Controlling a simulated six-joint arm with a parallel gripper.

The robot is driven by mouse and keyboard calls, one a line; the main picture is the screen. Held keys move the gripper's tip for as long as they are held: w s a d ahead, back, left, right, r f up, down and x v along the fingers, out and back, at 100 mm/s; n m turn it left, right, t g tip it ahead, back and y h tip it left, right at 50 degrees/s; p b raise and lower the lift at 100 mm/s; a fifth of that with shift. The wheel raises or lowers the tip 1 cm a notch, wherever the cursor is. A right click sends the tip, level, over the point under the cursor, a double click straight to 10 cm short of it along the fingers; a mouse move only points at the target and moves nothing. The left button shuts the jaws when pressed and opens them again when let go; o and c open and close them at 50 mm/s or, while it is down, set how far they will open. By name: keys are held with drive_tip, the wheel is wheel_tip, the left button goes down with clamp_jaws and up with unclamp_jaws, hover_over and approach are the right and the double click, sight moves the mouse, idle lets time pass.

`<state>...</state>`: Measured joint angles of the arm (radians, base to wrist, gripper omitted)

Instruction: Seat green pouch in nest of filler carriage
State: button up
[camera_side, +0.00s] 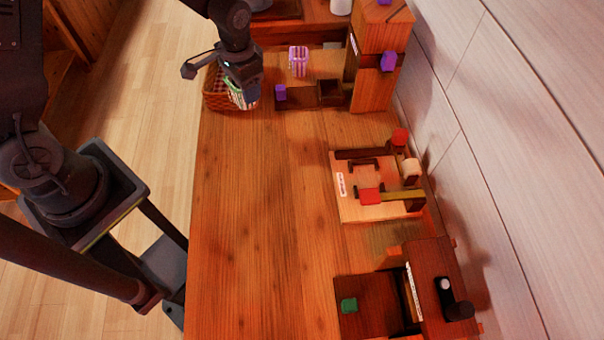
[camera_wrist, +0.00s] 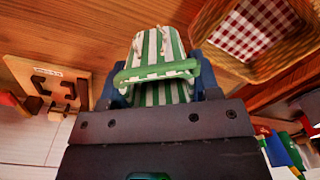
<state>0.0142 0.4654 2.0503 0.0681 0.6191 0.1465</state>
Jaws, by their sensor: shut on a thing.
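The green pouch (camera_wrist: 160,62), striped green and white with a green band across it, is between the fingers of my gripper (camera_wrist: 157,85) in the wrist view. In the side view my gripper (camera_side: 241,86) is shut on the pouch (camera_side: 240,99), mostly hidden by the gripper, at the basket's right side. A dark slide with a purple knob (camera_side: 281,92) and a square recess (camera_side: 330,92) lies right of my gripper, at the foot of a wooden tower (camera_side: 372,85). It looks like the filler carriage and its nest; the recess looks empty. My gripper is clear of it.
The basket (camera_side: 218,101) has a checked lining (camera_wrist: 255,27). A purple striped pouch (camera_side: 298,60) stands behind the slide. A pale board with a red block (camera_side: 370,196) and a dark unit with a green knob (camera_side: 349,305) are nearer. The table's left middle is clear.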

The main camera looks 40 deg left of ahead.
drive_tip(key=s+d+r+m, duration=0.25)
drive_tip(key=d+m, duration=0.35)
drive_tip(key=d, duration=0.6)
hover_over(311, 194)
drive_tip(key=shift+m, duration=0.3)
drive_tip(key=f, duration=0.7)
drive_tip(key=shift+a+f, duration=0.1)
drive_tip(key=shift+a, duration=0.2)
drive_tip(key=shift+s+d+f, duration=0.15)
drive_tip(key=shift+d+f, duration=0.2)
drive_tip(key=shift+d, duration=0.05)
drive_tip(key=shift+f, duration=1.95)
drive_tip(key=o, duration=0.9)
drive_tip(key=shift+f, duration=0.1)
wheel_tip(311, 194, up, 12)
drive_tip(key=shift+d+r, duration=0.15)
drive_tip(key=shift+r, duration=0.05)
